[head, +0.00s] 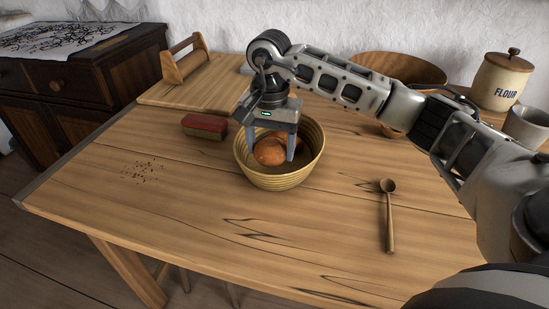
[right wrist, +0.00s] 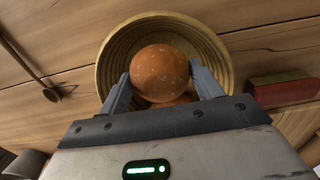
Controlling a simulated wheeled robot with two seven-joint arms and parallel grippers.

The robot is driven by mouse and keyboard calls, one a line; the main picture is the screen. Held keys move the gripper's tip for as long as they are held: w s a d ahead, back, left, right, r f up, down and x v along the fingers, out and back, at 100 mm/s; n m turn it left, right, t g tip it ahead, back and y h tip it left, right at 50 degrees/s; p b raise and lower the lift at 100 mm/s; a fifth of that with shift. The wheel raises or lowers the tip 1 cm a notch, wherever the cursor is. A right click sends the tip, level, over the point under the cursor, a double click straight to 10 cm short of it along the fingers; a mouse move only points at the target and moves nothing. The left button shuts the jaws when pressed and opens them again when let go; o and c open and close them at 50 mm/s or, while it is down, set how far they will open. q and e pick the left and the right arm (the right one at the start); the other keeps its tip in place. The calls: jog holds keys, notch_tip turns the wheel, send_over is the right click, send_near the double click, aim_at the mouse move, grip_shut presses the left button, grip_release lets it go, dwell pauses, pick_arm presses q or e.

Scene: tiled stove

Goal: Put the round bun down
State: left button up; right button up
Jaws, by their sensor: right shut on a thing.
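The round bun (head: 269,152) is orange-brown and sits between the fingers of my right gripper (head: 272,150), inside the mouth of a ribbed straw-coloured basket (head: 277,182). In the right wrist view the bun (right wrist: 160,72) is between the two fingertips, with the basket's rim (right wrist: 107,52) around it. Another brown, bun-like surface shows just below it in that view, mostly hidden. Whether the held bun touches the basket's floor cannot be told. My left gripper is not in view.
A red-topped block (head: 204,126) lies left of the basket, and a wooden spoon (head: 388,215) to its right. Behind are a wooden board (head: 200,90), a large wooden bowl (head: 400,66), a flour jar (head: 500,82) and a mug (head: 527,125). The table's front is mostly clear.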

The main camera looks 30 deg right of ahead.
aim_at(275, 159)
jog(key=shift+w+d+f, duration=0.25)
jog(key=shift+d+f, duration=0.35)
jog(key=shift+f, duration=0.2)
jog(key=shift+w+f, duration=0.1)
jog(key=shift+f, duration=1.55)
jog(key=shift+d+f, duration=0.1)
jog(key=shift+f, duration=0.05)
jog(key=o, duration=1)
notch_tip(275, 159, up, 12)
jog(key=shift+r, duration=0.2)
